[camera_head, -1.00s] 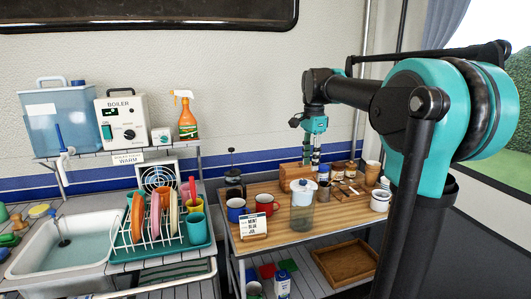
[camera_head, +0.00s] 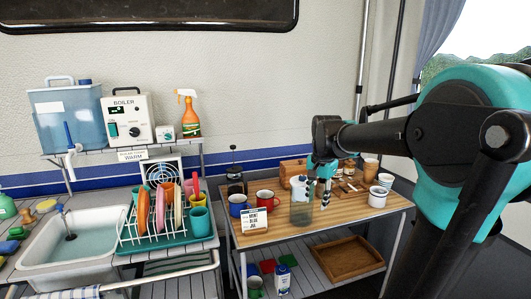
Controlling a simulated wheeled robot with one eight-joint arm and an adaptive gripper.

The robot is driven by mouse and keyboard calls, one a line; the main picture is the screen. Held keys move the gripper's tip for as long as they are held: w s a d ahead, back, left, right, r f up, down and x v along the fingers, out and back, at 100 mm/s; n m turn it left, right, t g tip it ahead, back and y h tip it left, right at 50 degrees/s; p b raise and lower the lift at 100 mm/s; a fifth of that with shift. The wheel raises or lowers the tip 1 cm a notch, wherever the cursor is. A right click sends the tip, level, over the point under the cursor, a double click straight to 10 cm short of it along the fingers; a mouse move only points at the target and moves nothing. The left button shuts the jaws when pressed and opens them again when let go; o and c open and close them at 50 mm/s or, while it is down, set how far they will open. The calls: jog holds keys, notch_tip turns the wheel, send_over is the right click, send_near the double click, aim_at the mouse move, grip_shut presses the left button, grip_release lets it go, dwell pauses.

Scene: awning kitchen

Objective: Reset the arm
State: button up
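My arm reaches in from the right side of the head view, with its large teal and black joint close to the camera. My gripper (camera_head: 320,194) points down over the wooden-topped table (camera_head: 352,213), just right of a clear pitcher (camera_head: 301,213) with a white and blue top. Its two fingers look apart, with nothing seen between them. The gripper overlaps the pitcher's right edge in the picture; whether they touch cannot be told.
A blue mug (camera_head: 238,204), a red mug (camera_head: 265,198) and a small sign (camera_head: 254,221) stand left of the pitcher. Jars and cups crowd the table's back right. A wooden tray (camera_head: 346,258) lies on the lower shelf. The sink (camera_head: 72,240) and dish rack (camera_head: 155,238) are at left.

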jog(key=s+d+f+n+t, duration=0.2)
jog(key=s+f+n, duration=0.7)
jog(key=s+f, duration=0.8)
jog(key=shift+f+t, duration=0.3)
jog(key=shift+f, duration=0.4)
jog(key=shift+w+d, duration=0.1)
